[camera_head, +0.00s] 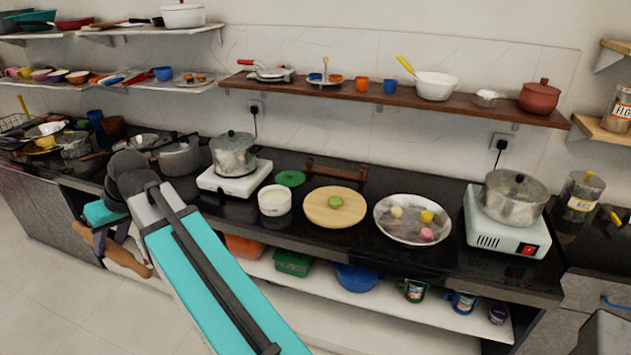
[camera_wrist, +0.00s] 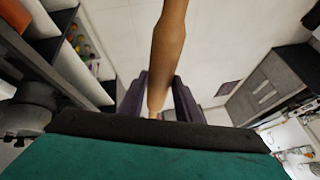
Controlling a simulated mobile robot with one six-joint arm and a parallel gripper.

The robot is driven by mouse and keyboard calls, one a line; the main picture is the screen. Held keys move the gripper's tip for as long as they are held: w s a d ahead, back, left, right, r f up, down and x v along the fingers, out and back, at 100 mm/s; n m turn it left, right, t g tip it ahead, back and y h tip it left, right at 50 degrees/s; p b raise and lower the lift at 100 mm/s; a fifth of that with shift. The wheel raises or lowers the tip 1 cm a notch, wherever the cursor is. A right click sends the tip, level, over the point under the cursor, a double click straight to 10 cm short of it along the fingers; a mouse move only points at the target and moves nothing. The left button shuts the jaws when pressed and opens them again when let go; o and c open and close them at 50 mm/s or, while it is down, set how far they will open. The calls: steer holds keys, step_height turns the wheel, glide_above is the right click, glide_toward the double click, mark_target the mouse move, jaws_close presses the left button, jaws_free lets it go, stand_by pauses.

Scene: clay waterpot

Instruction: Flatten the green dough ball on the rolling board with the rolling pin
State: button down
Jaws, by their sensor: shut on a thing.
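The green dough ball (camera_head: 336,202) sits on the round wooden rolling board (camera_head: 322,215) on the black counter. My gripper (camera_head: 122,240) is at the left of the head view, in front of the counter and well away from the board. It is shut on the wooden rolling pin (camera_head: 128,263), which hangs tilted below counter height. In the wrist view, the rolling pin (camera_wrist: 167,50) stands between the dark purple fingers of my gripper (camera_wrist: 160,98). Part of the pin is hidden by the gripper in both views.
A metal plate (camera_head: 385,229) with several dough balls is right of the board. A white container (camera_head: 274,201), a green lid (camera_head: 290,178) and a stove with a pot (camera_head: 234,156) are to its left. A brown wooden rack (camera_head: 335,170) stands behind it. A shelf (camera_head: 330,305) runs below.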

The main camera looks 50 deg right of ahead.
steer(key=shift+a, duration=0.25)
steer(key=w+d+f+m+h+p, duration=0.1)
steer(key=d+m, duration=0.1)
steer(key=d, duration=0.7)
steer(key=w+d+f+m+p, duration=0.1)
steer(key=w+d, duration=0.1)
steer(key=d, duration=0.7)
steer(key=m+h+p, duration=0.4)
steer(key=m+h, duration=0.1)
steer(key=m, duration=0.4)
glide_above(339, 205)
step_height(339, 205, down, 8)
steer(key=shift+s+f, duration=0.1)
steer(key=shift+f, duration=0.05)
steer(key=shift+a+f, duration=0.1)
steer(key=shift+f, duration=0.1)
steer(key=shift+f+b, duration=1)
steer(key=shift+f, duration=1.2)
